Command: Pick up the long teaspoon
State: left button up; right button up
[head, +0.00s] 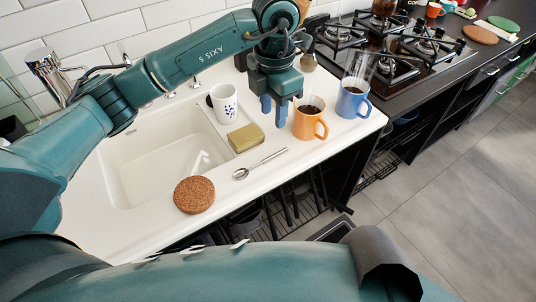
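The long teaspoon (262,163) lies on the white counter in front of the yellow-green sponge, its bowl toward the left and its handle pointing up to the right. My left gripper (274,107) points down above the counter, behind the spoon and between the white cup and the orange mug. Its two blue fingers are apart with nothing seen between them, and it does not touch the spoon. My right gripper is not in view.
An orange mug (309,118) and a blue mug (352,98), both with dark liquid, stand right of the spoon. The sponge (245,138) lies behind it; a white patterned cup (224,103) is farther back. A cork disc (194,194) and the sink (155,165) are left. The counter's front edge is close.

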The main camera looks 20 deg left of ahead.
pick_arm(q)
send_over(271, 156)
notch_tip(271, 156, down, 8)
jog(key=shift+w+d+r, duration=0.1)
jog(key=shift+w+r, duration=0.05)
jog(key=shift+r, duration=0.1)
jog(key=shift+f+p, duration=0.5)
jog(key=shift+f, duration=2.15)
jog(key=shift+c, duration=0.4)
grip_shut()
